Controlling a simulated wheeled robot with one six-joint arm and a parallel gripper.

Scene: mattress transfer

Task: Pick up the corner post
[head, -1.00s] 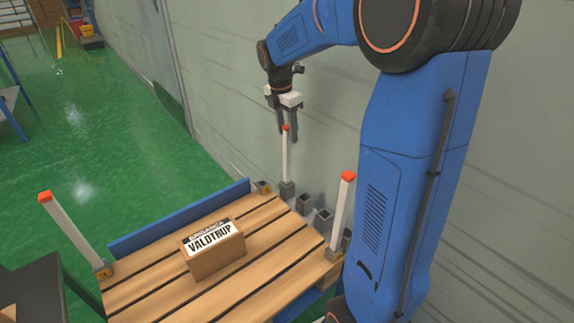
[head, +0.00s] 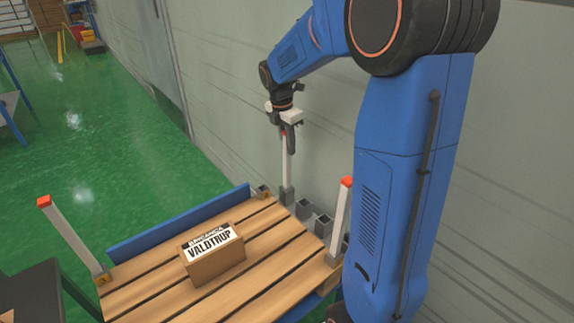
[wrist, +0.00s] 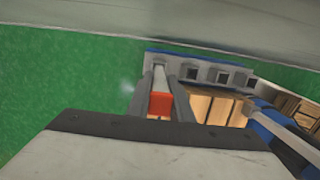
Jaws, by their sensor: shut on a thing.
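The white corner post (head: 289,165) stands upright in a grey socket (head: 286,195) beside the pallet's far right side, near the wall. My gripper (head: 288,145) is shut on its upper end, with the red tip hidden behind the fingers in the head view. In the wrist view the red tip (wrist: 160,104) shows between the two grey fingers of my gripper (wrist: 163,100), and the post's shaft runs down to the socket row. The post appears still in its socket.
A wooden pallet (head: 150,285) carries a cardboard box (head: 213,254) labelled VALDTRUP. Two other red-tipped posts stand at its left (head: 75,238) and right (head: 341,215) corners. Several empty grey sockets (head: 323,222) line the wall side. A blue rail (head: 180,224) edges the far side.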

